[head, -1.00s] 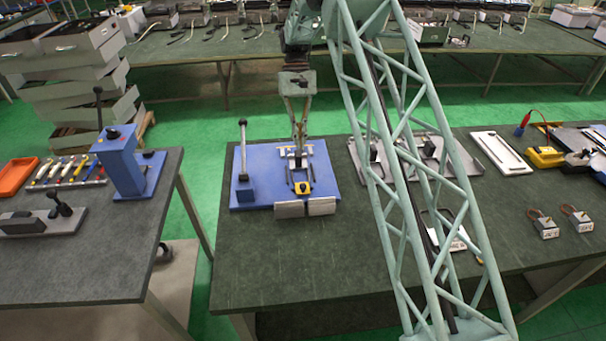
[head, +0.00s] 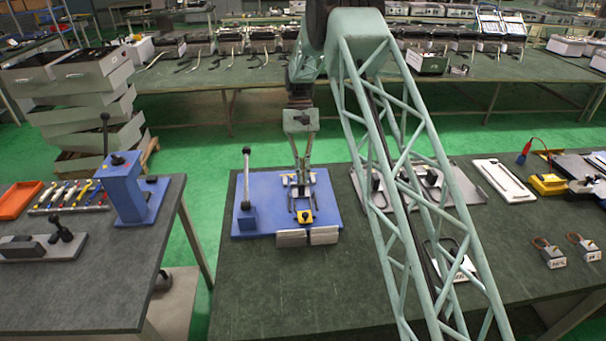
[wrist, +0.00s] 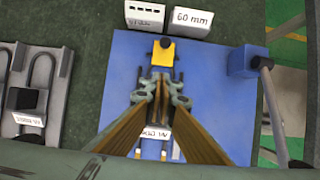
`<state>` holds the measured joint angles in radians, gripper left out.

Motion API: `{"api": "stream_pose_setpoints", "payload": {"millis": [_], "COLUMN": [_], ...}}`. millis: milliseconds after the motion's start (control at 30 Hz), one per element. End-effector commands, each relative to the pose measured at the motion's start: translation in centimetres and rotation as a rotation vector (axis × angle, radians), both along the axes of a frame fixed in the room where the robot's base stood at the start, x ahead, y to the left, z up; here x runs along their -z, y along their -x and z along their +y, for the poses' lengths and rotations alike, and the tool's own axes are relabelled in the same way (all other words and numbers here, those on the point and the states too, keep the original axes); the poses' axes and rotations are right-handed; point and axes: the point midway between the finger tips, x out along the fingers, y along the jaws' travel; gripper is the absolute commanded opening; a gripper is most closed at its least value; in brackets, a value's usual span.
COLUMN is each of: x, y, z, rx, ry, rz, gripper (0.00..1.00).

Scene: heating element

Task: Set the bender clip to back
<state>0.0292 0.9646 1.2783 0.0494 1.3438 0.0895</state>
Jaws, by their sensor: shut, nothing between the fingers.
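The bender is a blue plate (head: 255,220) with a metal fixture in its middle. A small yellow block with a black knob (head: 305,216), possibly the bender clip, sits at the fixture's front end. It also shows in the wrist view (wrist: 163,52). My gripper (head: 303,186) points down over the fixture, behind the yellow block, with its fingertips (wrist: 160,92) close together and empty. In the wrist view the fingers hide part of the fixture and its white label. I cannot tell whether the tips touch the fixture.
An upright lever (head: 246,180) stands on the plate's left side. Two grey blocks (head: 291,238) lie at its front edge, one labelled 60 mm in the wrist view. A grey tray (wrist: 30,90) with bent elements lies beside the plate. The front table area is clear.

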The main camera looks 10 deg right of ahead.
Motion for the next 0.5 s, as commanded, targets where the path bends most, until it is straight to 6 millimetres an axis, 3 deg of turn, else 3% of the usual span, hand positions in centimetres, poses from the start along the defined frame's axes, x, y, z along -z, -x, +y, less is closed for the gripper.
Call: {"api": "stream_pose_setpoints", "payload": {"millis": [500], "x": [6.1], "y": [2.9], "z": [0.4], "rx": [0.000], "ry": [0.000], "rz": [0.002], "gripper": [0.00]}}
